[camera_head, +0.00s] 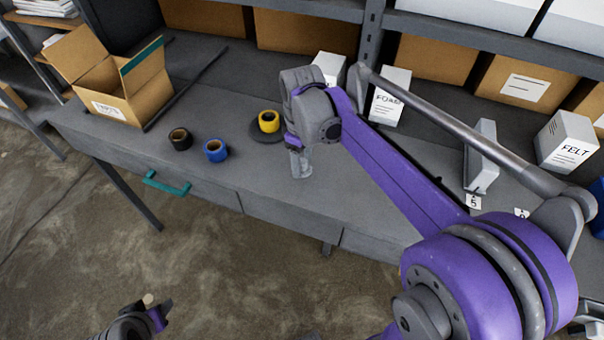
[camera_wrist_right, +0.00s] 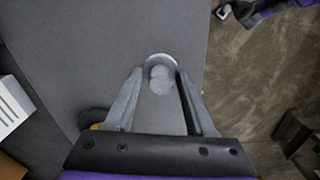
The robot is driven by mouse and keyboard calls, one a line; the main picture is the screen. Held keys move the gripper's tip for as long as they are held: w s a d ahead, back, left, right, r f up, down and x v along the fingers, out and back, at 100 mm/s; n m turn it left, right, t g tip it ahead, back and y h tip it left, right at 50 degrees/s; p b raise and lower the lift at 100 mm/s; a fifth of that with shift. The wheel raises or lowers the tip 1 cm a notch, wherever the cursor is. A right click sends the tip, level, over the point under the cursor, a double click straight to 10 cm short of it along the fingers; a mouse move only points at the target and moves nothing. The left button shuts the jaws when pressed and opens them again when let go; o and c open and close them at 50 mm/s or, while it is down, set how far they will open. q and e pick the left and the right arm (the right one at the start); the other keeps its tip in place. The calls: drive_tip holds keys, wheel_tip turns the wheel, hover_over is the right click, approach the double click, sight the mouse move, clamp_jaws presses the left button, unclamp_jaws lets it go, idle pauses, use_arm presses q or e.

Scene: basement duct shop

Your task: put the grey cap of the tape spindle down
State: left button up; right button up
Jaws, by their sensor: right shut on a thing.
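The grey cap (camera_wrist_right: 160,76) is a pale round piece between the fingertips of my right gripper (camera_wrist_right: 160,82) in the right wrist view. In the head view my right gripper (camera_head: 301,168) points down over the front part of the grey bench, and its fingers and wrist mostly hide the cap. I cannot tell whether the cap touches the bench top. The tape spindle's dark round base (camera_head: 266,137) stands left of and behind the right gripper, with a yellow tape roll (camera_head: 269,121) on it. My left gripper (camera_head: 150,304) is low at the bottom left, away from the bench.
A black roll (camera_head: 180,139) and a blue roll (camera_head: 215,150) lie on the bench (camera_head: 250,185) left of the spindle. An open cardboard box (camera_head: 142,92) stands at the back left. White boxes, one marked FELT (camera_head: 567,140), stand along the back.

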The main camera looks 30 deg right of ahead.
sight(302, 173)
drive_tip(key=shift+f, duration=2.25)
drive_tip(key=shift+f, duration=0.2)
drive_tip(key=o, duration=1.3)
drive_tip(key=shift+r, duration=0.1)
